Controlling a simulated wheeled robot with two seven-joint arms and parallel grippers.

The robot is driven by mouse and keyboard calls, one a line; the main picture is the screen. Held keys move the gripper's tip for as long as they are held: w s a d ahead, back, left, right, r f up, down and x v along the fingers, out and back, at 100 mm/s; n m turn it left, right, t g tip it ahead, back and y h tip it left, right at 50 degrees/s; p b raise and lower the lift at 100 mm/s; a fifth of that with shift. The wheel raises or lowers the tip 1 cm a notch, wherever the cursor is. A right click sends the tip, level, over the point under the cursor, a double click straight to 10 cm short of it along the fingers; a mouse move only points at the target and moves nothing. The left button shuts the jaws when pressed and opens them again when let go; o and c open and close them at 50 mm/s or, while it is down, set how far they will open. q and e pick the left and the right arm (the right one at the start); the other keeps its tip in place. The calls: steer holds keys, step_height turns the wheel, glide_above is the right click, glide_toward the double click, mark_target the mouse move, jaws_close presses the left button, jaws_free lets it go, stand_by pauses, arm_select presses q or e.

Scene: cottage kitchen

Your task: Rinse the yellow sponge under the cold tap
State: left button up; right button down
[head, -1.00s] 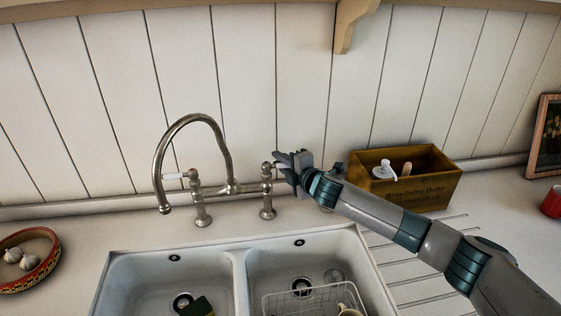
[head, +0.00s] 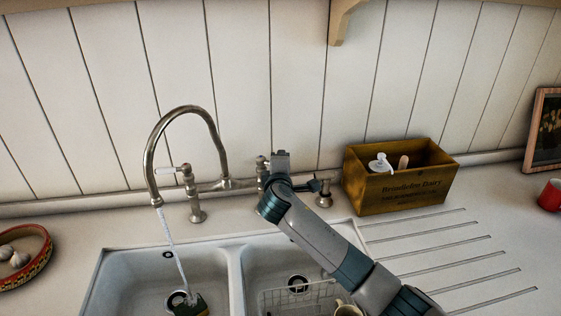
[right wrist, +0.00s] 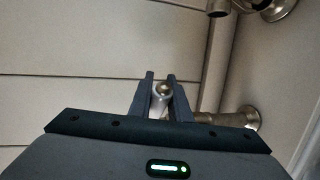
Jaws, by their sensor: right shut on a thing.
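The sponge (head: 203,308), dark green with a yellow part, lies in the left basin (head: 125,275) near its drain, cut off by the picture's bottom edge. A stream of water (head: 175,250) falls onto it from the arched metal tap (head: 151,165). My right gripper (head: 280,160) is at the tap's right side valve and mostly hides that handle in the head view. In the right wrist view my right gripper (right wrist: 161,78) is shut on the right tap handle (right wrist: 161,92), whose rounded metal end shows between the fingers. My left gripper is out of view.
The right basin holds a wire rack (head: 285,298) and a cup (head: 347,311). A wooden box (head: 400,190) with a pump bottle stands on the right. A garlic bowl (head: 38,268) is at left; the grooved drainer (head: 450,245) is clear.

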steer(key=shift+s+d+m+h+b, duration=0.1)
steer(key=shift+s+m+h+b, duration=0.15)
steer(key=shift+m+h, duration=0.4)
steer(key=shift+s+d+m+h+b, duration=0.1)
steer(key=shift+s+m+h, duration=0.2)
steer(key=shift+h, duration=0.55)
steer(key=c, duration=1.7)
jaws_free()
steer(key=shift+o, duration=0.2)
steer(key=shift+s, duration=0.1)
steer(key=b+v, duration=0.4)
steer(key=v, duration=1.3)
steer(key=shift+r, duration=0.15)
